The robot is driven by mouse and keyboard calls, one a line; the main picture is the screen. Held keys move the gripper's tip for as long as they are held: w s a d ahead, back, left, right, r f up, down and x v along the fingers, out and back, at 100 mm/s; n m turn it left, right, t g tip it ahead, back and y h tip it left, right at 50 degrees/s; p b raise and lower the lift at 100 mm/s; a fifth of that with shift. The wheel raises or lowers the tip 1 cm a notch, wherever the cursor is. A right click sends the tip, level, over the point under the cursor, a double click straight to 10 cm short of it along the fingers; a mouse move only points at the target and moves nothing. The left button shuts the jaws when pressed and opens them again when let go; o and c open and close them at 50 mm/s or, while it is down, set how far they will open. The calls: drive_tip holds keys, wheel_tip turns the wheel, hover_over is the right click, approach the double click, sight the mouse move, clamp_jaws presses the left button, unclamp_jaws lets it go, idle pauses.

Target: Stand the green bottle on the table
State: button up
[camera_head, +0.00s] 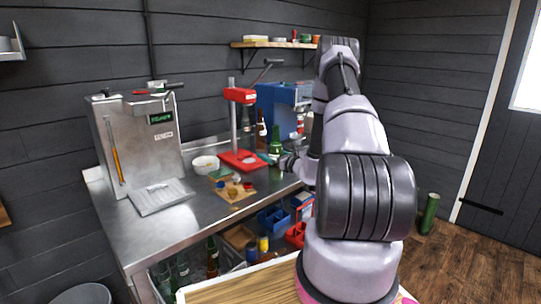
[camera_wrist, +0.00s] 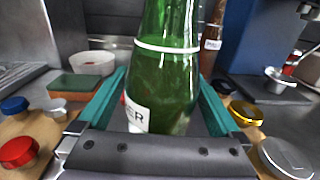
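The green bottle (camera_wrist: 168,75), with a white neck ring and white label, fills the middle of the wrist view. It looks near upright, leaning slightly; its base is hidden behind my gripper's body. My gripper (camera_wrist: 162,90) has its two teal fingers on either side of the bottle, very close to the glass. I cannot tell whether they press on it. In the head view the bottle (camera_head: 275,147) is at the steel table (camera_head: 150,225), right of the red press, with my gripper (camera_head: 288,162) low beside it. Whether its base touches the tabletop is not clear.
A red press (camera_head: 240,157), a blue machine (camera_head: 276,108) and a brown bottle (camera_head: 261,130) stand close by. A white bowl (camera_head: 205,165) and a wooden board with caps (camera_head: 232,195) lie left. Jar lids (camera_wrist: 285,158) sit right of my gripper. The table's front left is clear.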

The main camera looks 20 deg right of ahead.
drive_tip(key=shift+r, duration=0.1)
drive_tip(key=shift+s+d, duration=0.1)
drive_tip(key=shift+s, duration=0.05)
drive_tip(key=v, duration=1.1)
drive_tip(key=s+a+r+n+g+y, duration=0.4)
drive_tip(key=s+a+r+n+g, duration=0.15)
drive_tip(key=a+r+n, duration=0.4)
drive_tip(key=s+a+r+n+g+y, duration=0.4)
drive_tip(key=a+r+n+g, duration=0.3)
drive_tip(key=a+r, duration=0.4)
drive_tip(key=s+a+r+n+g+h, duration=0.1)
drive_tip(key=s+a+r+n+h, duration=0.15)
drive_tip(key=s, duration=0.25)
drive_tip(key=s+a+r+n+g+h, duration=0.1)
drive_tip(key=s+a+n+g+h, duration=0.1)
drive_tip(key=s+n+h, duration=0.3)
drive_tip(key=s+d+r+n+t+h, duration=0.3)
drive_tip(key=s+d+r+n+t, duration=0.1)
drive_tip(key=s+r, duration=0.3)
drive_tip(key=shift+s+d+r+t+h, duration=0.35)
drive_tip(key=shift+d+r+t, duration=0.15)
drive_tip(key=shift+r+t, duration=0.25)
